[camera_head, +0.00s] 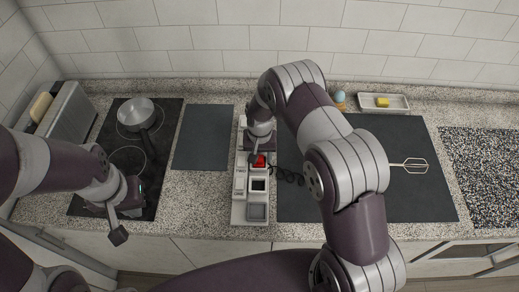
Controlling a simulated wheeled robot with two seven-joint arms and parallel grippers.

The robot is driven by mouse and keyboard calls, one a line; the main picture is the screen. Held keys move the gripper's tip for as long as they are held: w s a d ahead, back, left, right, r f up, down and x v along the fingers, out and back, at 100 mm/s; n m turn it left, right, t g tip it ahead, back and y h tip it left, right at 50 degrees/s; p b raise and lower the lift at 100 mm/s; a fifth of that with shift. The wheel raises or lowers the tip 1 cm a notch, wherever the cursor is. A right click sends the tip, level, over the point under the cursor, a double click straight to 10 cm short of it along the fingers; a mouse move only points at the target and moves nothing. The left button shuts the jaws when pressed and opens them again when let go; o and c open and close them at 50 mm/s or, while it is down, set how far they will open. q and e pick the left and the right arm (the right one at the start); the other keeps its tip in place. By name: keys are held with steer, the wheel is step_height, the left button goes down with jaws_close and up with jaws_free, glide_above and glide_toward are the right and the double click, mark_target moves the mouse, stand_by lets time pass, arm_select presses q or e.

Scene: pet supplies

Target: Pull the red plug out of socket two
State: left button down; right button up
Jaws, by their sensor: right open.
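A white socket strip (238,214) lies front to back on the counter, with several square sockets in a row. The red plug (258,161) sits in one of its sockets, around the middle of the strip. Its far side is partly hidden by my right gripper. My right gripper (254,154) is pointed down right over the red plug and is open. Whether its fingers touch the plug cannot be seen. My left gripper (118,234) hangs over the front edge of the counter at the left, away from the strip, and its finger opening is not clear.
A black coiled cord (289,175) lies right of the strip on a dark mat (330,200). A whisk (409,166) lies further right. A pan (136,113) stands on the hob at the left, near a toaster (68,115). A tray (383,103) is at the back.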

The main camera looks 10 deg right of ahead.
steer(key=shift+w+a, duration=0.1)
steer(key=shift+a, duration=0.05)
steer(key=shift+w+a, duration=0.1)
steer(key=c, duration=0.8)
steer(key=shift+r+p, duration=0.55)
steer(key=shift+r, duration=0.2)
steer(key=shift+r+p, duration=1)
steer(key=shift+r, duration=0.55)
